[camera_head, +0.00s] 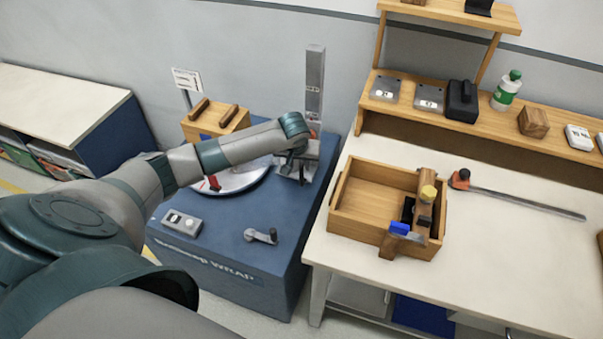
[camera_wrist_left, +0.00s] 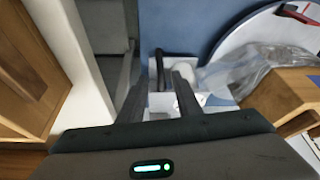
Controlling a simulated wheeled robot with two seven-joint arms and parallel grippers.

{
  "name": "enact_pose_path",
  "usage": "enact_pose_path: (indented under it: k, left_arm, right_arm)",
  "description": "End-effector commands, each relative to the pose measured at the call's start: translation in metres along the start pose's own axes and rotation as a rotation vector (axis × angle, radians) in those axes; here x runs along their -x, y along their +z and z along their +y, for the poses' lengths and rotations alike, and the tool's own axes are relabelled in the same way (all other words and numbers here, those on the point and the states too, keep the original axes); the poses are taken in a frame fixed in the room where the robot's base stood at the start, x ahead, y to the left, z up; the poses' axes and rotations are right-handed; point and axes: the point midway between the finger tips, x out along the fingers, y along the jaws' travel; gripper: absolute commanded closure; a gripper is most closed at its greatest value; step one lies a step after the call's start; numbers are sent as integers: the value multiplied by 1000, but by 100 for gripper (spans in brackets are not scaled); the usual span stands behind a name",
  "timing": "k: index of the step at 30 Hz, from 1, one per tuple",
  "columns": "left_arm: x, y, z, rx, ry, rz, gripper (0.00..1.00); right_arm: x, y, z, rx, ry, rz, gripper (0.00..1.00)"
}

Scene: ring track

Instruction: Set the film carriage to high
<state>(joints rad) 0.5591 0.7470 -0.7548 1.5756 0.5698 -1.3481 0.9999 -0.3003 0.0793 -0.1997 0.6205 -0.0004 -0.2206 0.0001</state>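The wrapping machine has a blue base (camera_head: 225,245), a round pale turntable (camera_head: 247,183) and an upright grey mast (camera_head: 315,75) with small label marks on its face. The film carriage is low on the mast, largely hidden behind my left wrist in the head view. In the left wrist view, a black bar (camera_wrist_left: 159,68) and pale carriage parts (camera_wrist_left: 188,73) lie beyond the fingertips. My left gripper (camera_head: 302,178) is at the foot of the mast. Its fingers (camera_wrist_left: 162,80) look apart, with nothing clearly held between them. My right gripper is not in view.
A wooden box (camera_head: 215,122) stands by the turntable. A grey switch panel (camera_head: 181,222) and a crank (camera_head: 262,236) are on the blue base. To the right, a white table (camera_head: 480,250) holds a wooden tray (camera_head: 368,212) of tools. A gap separates base and table.

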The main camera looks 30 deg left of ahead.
Motion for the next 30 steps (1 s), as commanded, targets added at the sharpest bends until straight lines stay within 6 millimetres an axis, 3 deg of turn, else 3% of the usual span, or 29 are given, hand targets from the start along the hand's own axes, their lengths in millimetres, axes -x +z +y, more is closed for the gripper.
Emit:
enact_pose_path:
  k: [18,30]
  left_arm:
    - [-86,0,1,1,0,-1,69]
    - [-112,0,0,1,0,0,69]
  right_arm:
    - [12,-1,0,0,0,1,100]
    - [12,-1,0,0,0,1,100]
